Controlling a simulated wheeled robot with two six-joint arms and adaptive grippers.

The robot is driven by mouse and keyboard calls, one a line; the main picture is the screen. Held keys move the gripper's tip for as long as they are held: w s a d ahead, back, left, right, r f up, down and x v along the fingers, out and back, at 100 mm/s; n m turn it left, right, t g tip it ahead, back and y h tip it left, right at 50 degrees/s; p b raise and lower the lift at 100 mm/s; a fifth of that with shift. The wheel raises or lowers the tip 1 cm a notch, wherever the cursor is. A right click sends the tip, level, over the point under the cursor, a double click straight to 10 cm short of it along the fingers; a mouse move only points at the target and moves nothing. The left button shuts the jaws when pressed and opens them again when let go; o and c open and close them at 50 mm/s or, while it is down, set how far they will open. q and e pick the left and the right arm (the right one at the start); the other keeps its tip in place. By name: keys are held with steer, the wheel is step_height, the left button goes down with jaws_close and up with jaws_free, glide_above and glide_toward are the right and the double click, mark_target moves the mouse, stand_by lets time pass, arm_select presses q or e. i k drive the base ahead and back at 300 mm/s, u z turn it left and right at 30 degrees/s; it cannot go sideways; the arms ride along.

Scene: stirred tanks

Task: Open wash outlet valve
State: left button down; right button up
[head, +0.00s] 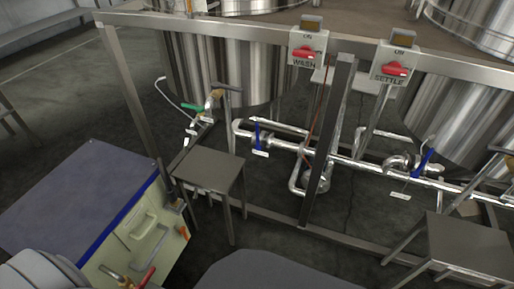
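The WASH switch box (307,50) has a red knob and hangs on the frame's top rail, in front of a steel tank (215,70). Low on the pipework below that tank is a blue-handled valve (257,135) with a small white tag (261,153). The handle stands roughly upright, across the pipe; the tag is too small to read. A second blue-handled valve (423,165) sits further right, below the SETTLE box (396,63). Neither of my grippers is in view.
A steel stool (208,170) stands in front of the pipes, left of the frame's upright post (328,140). Another stool (466,243) is at lower right. A blue-topped cabinet (75,200) is at left. A green-handled valve (192,107) is by the tank.

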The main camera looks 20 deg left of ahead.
mark_target(257, 135)
steer(key=z, duration=0.15)
steer(key=i, duration=1.3)
steer(key=u, duration=0.9)
